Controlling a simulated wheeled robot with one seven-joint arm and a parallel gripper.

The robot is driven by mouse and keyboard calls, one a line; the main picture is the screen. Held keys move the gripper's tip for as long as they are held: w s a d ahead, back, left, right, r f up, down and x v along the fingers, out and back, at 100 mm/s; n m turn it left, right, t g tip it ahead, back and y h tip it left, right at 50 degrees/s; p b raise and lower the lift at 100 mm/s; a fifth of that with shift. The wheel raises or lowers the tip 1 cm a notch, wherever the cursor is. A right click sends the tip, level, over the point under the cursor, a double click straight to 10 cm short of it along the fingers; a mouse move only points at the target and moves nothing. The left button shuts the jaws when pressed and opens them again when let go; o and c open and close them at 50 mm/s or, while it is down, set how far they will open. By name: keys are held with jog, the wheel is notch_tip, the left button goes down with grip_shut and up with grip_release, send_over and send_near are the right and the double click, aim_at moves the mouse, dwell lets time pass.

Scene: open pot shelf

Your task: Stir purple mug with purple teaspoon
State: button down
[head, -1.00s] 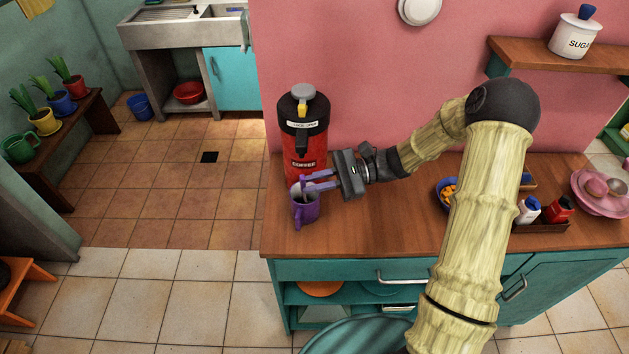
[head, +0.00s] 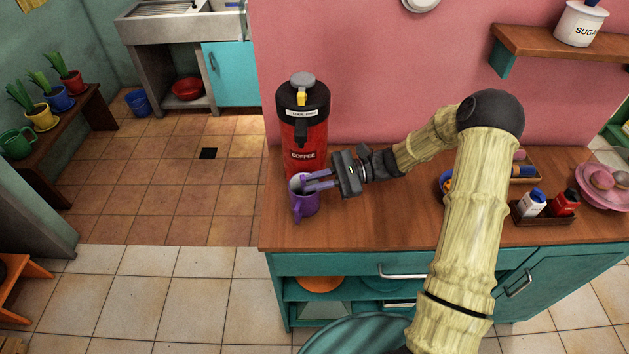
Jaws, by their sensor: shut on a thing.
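The purple mug (head: 306,204) stands upright near the left end of the wooden counter, in front of the coffee flask. My gripper (head: 306,182) reaches in from the right with its fingertips at the mug's mouth. It is shut on the purple teaspoon, of which only a little purple at the fingertips can be made out. The spoon's lower part is hidden by the mug and the fingers. I cannot tell whether the fingers touch the rim.
The red and black coffee flask (head: 304,128) stands close behind the mug. The counter (head: 360,222) is clear in its middle. A tray (head: 543,219) with bottles and a pink plate (head: 606,190) stand to the right. The counter's left edge is near the mug.

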jog(key=shift+w+f, duration=0.2)
jog(key=shift+f, duration=0.2)
jog(key=shift+s, duration=0.1)
